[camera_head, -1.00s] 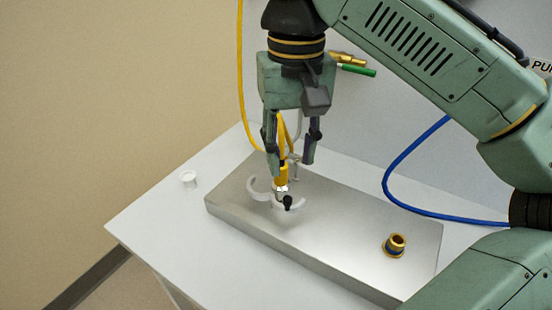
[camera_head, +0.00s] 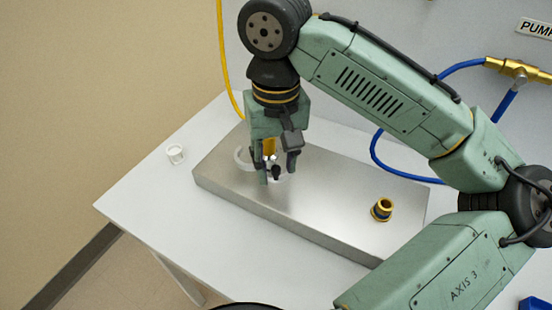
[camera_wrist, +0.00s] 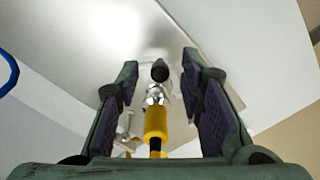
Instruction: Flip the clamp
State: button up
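The clamp appears to be the part with a yellow sleeve (camera_head: 268,147), a shiny metal neck and a black tip (camera_head: 276,172), over the metal block. In the wrist view its yellow sleeve (camera_wrist: 155,122) and black tip (camera_wrist: 160,71) lie between my fingers. A pale curved piece (camera_head: 243,159) shows on the block beside it. My gripper (camera_head: 278,173) points down around the clamp. In the wrist view my gripper (camera_wrist: 160,66) is open, with visible gaps on both sides of the clamp. My gripper partly hides the clamp's base in the head view.
The metal block (camera_head: 330,205) lies on a white table (camera_head: 135,205). A brass fitting (camera_head: 382,208) stands on its right part. A blue hose (camera_head: 374,150) runs behind, and a yellow hose (camera_head: 222,60) hangs at the back.

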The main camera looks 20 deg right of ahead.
jog(key=shift+c, duration=0.2)
grip_shut()
dwell(0.3)
